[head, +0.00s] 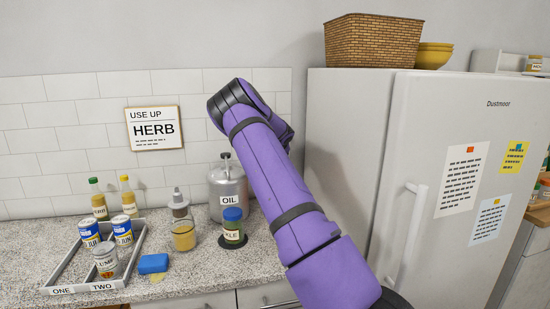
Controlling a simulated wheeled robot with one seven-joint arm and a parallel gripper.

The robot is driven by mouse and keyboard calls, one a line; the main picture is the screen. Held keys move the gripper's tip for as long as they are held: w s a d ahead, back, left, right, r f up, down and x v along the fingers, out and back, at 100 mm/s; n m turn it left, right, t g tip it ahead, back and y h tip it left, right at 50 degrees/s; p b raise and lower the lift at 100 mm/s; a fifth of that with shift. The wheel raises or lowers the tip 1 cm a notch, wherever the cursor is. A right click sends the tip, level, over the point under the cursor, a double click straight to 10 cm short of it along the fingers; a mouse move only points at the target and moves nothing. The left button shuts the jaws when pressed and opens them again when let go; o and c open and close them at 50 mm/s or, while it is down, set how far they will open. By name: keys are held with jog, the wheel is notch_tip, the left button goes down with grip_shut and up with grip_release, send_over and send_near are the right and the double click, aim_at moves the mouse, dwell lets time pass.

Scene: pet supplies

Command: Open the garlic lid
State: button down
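I see no container with a readable garlic label, so I cannot tell which lid is the garlic one. A jar with a blue lid (233,228) stands upright on a dark round base on the counter; its label is partly cut off and ends in "KLE". To its left stands a glass container (183,226) with yellowish contents and a grey top; I can read no label on it. My purple arm reaches up across the middle of the view, right of these containers. My gripper is not visible.
A metal OIL canister (228,190) stands behind the blue-lidded jar. A divided tray (74,283) marked ONE and TWO holds 3 cans. A blue sponge (153,263) lies beside it. Two bottles (98,203) stand behind. A refrigerator (430,150) fills the right. A USE UP HERB sign (155,127) hangs above.

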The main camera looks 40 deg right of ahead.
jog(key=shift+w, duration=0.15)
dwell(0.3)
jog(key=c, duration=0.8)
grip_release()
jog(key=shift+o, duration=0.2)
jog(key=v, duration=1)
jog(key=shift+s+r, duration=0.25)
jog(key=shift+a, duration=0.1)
